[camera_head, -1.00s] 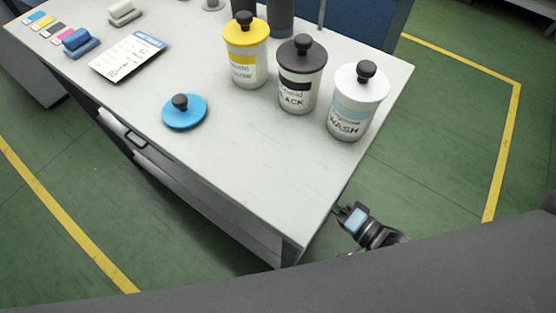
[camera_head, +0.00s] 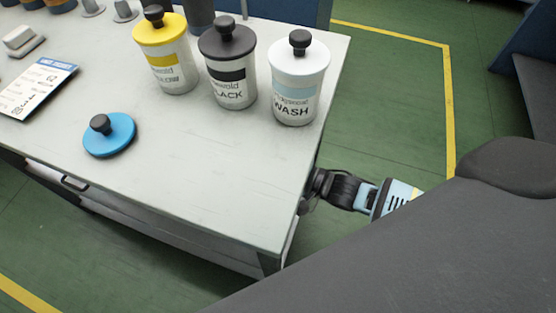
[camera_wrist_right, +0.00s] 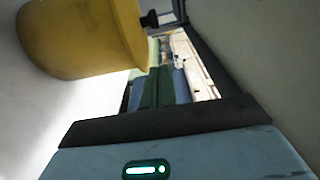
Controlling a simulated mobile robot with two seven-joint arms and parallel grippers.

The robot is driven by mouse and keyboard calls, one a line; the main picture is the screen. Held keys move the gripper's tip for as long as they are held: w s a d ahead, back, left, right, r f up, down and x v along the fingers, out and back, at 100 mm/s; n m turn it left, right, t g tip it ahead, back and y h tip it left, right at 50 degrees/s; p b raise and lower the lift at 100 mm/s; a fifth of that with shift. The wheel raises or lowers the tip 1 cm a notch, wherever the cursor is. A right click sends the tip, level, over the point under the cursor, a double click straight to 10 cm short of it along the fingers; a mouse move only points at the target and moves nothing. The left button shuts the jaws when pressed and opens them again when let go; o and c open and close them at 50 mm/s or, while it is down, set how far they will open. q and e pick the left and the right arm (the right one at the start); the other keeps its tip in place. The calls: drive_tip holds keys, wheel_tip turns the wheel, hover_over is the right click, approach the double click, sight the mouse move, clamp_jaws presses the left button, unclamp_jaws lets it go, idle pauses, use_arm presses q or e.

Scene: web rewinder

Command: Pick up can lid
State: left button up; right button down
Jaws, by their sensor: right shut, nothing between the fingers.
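A blue round lid with a black knob (camera_head: 112,138) lies flat on the pale table (camera_head: 200,175), left of the cans. Three lidded cans stand behind it: a yellow-lidded can (camera_head: 168,65), a black-lidded can (camera_head: 228,72) and a white-lidded can marked WASH (camera_head: 295,90). My right gripper (camera_head: 308,190) is low beside the table's right edge, well right of the blue lid. It is shut and empty; its fingertips are hard to make out. My left gripper is out of view.
A printed card (camera_head: 38,88) and a grey-white block (camera_head: 22,40) lie at the left. The table front around the blue lid is clear. The right wrist view shows a large yellow rounded thing (camera_wrist_right: 75,40) close by; I cannot tell what it is.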

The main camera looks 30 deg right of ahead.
drive_tip(key=w+a, duration=0.1)
drive_tip(key=a, duration=0.1)
drive_tip(key=w+a, duration=0.2)
drive_tip(key=a, duration=0.1)
drive_tip(key=shift+w+a+b, duration=0.3)
drive_tip(key=shift+w+b, duration=0.05)
drive_tip(key=shift+w, duration=0.05)
drive_tip(key=shift+a, duration=0.7)
drive_tip(key=shift+a, duration=0.1)
drive_tip(key=shift+w+a, duration=0.2)
drive_tip(key=shift+a, duration=1.15)
drive_tip(key=shift+s+d, duration=0.1)
drive_tip(key=shift+s, duration=0.05)
